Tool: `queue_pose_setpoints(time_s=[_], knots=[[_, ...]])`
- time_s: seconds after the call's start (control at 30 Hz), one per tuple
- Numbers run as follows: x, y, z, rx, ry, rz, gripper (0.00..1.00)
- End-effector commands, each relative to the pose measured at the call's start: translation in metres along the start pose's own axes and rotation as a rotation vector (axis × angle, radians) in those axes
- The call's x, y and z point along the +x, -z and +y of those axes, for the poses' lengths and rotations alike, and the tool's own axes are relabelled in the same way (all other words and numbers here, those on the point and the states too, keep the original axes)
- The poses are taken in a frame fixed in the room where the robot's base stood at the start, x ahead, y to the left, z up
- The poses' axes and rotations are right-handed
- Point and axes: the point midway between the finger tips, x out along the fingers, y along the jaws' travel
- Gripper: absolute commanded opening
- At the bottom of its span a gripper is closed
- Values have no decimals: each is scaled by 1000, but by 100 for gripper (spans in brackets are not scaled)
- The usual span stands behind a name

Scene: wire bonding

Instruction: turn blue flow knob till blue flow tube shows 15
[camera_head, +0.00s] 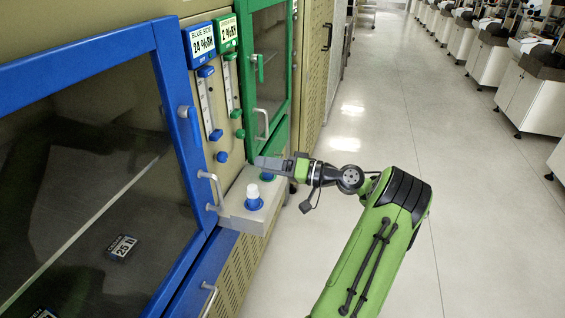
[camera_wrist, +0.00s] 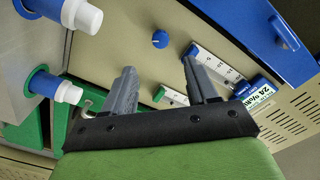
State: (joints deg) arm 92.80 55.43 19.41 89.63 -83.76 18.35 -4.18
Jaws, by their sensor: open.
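The blue flow knob (camera_head: 222,156) is a small round blue knob on the beige panel, below the blue flow tube (camera_head: 206,105). In the wrist view the blue flow knob (camera_wrist: 160,39) sits beyond the fingertips, roughly between them and apart from them. The blue flow tube (camera_wrist: 215,65) shows its scale there, partly behind the right finger; its reading is too small to tell. My gripper (camera_head: 262,162) is right of the knob in the head view, above the ledge. In the wrist view my gripper (camera_wrist: 160,60) is open and empty.
A grey ledge (camera_head: 232,212) holds two blue-and-white fittings; one (camera_head: 254,197) stands near the blue door handle (camera_head: 211,190). The green door handle (camera_head: 262,124) is close to my gripper. The green tube (camera_head: 228,85) is beside the blue one. Open floor lies right.

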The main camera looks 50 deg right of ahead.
Motion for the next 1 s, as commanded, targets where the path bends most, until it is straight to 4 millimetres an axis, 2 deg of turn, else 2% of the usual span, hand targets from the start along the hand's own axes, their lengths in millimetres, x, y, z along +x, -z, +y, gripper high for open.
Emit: queue_pose_setpoints(time_s=[0.03,0.1,0.3,1.0], knots=[[-14,3,-1,3,-2,6,58],[-28,2,-1,2,0,4,58],[-47,0,0,1,1,0,58],[-47,0,0,1,0,-1,58]])
